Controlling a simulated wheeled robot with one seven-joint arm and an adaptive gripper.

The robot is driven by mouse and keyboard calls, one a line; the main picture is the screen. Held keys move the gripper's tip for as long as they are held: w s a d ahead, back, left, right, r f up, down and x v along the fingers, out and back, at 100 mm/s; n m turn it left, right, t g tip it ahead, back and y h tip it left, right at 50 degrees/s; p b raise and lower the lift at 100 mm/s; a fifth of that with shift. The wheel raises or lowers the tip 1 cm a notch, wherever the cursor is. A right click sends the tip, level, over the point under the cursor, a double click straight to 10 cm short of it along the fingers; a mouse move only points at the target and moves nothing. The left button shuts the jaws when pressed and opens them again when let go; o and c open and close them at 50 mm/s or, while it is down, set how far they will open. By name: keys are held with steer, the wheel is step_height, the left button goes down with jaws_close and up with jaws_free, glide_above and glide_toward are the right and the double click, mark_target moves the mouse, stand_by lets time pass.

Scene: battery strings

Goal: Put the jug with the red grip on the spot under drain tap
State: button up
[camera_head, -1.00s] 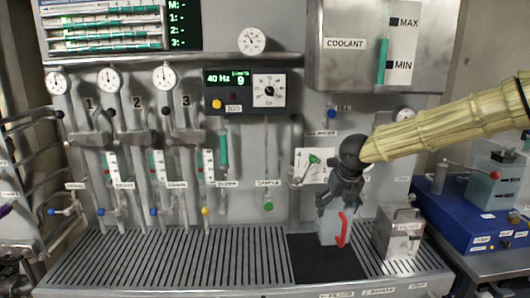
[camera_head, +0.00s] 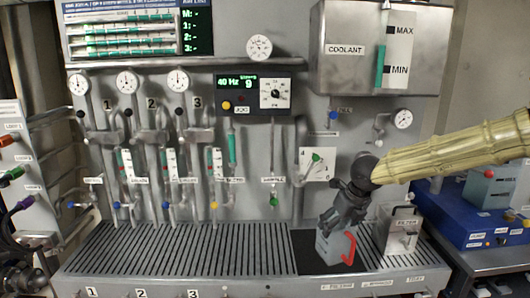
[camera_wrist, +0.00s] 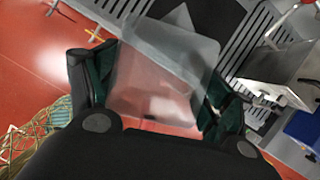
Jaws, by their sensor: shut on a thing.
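The jug (camera_head: 331,246) is pale and translucent, with a red grip (camera_head: 350,248) on its right side. My gripper (camera_head: 342,216) is shut on its upper part from above. In the wrist view the clear jug (camera_wrist: 165,75) fills the space between the two dark fingers (camera_wrist: 150,100). In the head view the jug appears over the black mat (camera_head: 308,262) at the right of the slatted grate; whether its base touches cannot be told. Several small taps line the panel, among them a yellow one (camera_head: 213,205) and a green one (camera_head: 273,201). Their labels are too small to read surely.
A steel can (camera_head: 402,232) stands right of the jug. The grate (camera_head: 190,249) left of the mat is clear. Pipes and gauges hang behind it. A blue unit (camera_head: 470,215) stands at the right, and coloured handles (camera_head: 12,173) jut in at the left.

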mark_target(336, 239)
steer(key=f+n, duration=0.2)
steer(key=f, duration=0.1)
steer(key=s+f+n+g+y, duration=0.1)
steer(key=shift+a+f+n, duration=0.25)
steer(key=shift+f+n, duration=0.1)
steer(key=shift+n, duration=0.05)
steer(key=s+a+f+n+g+h, duration=0.1)
steer(key=s+f+n+g, duration=0.3)
steer(key=s+f+n, duration=0.4)
steer(key=s+a+f+n+g+h, duration=0.1)
steer(key=s+f+n+g, duration=0.3)
steer(key=s+f+n, duration=0.4)
steer(key=shift+s+a+f+n+h, duration=0.35)
steer(key=shift+a+f+n, duration=0.55)
steer(key=shift+f+n, duration=3.6)
step_height(336, 239, up, 3)
steer(key=n, duration=0.3)
steer(key=shift+s+r, duration=0.1)
